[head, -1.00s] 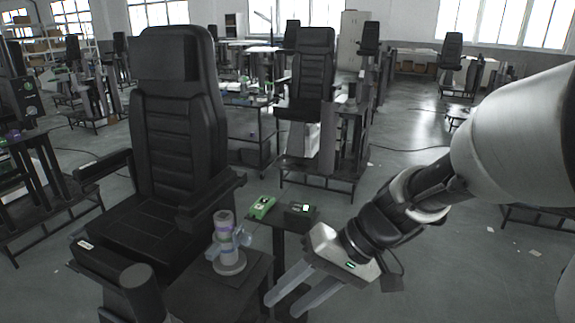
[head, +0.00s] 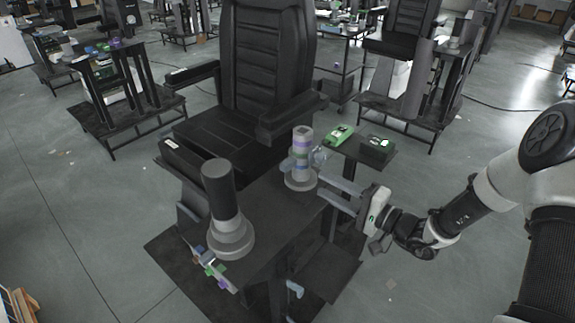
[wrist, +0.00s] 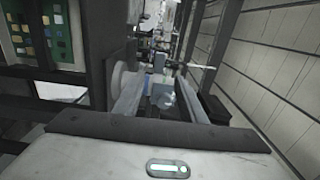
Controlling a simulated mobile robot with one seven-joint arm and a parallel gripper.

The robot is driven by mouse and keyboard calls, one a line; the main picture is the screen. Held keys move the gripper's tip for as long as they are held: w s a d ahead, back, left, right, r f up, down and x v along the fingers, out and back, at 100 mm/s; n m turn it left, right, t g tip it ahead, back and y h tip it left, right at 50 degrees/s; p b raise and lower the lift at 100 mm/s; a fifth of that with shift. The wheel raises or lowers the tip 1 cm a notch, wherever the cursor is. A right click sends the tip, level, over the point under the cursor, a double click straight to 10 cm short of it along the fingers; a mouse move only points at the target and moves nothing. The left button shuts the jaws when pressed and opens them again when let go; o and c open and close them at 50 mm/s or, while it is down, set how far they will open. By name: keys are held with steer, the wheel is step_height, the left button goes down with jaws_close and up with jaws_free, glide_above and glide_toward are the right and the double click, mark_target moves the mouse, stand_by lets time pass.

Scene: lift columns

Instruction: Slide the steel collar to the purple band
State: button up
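A short column (head: 301,170) stands upright on a dark table, with a grey top and coloured bands. The purple band (head: 302,142) is near its top. The pale blue-grey steel collar (head: 319,157) sits around the column below that band, with lugs sticking out at the sides. My gripper (head: 320,186) is to the right of the column, its two fingers apart and pointing left toward the column's lower part. In the wrist view the fingers (wrist: 168,100) are also apart, with bluish parts seen beyond and between them. Whether they touch the column is unclear.
A dark cylinder (head: 220,192) on a grey base stands on the table's near left. Small coloured blocks (head: 214,268) lie at its front edge. A black chair (head: 268,60) stands behind the table.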

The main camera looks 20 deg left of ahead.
mark_target(291, 167)
steer(key=p+x, duration=0.1)
steer(key=x, duration=1.3)
jaws_close()
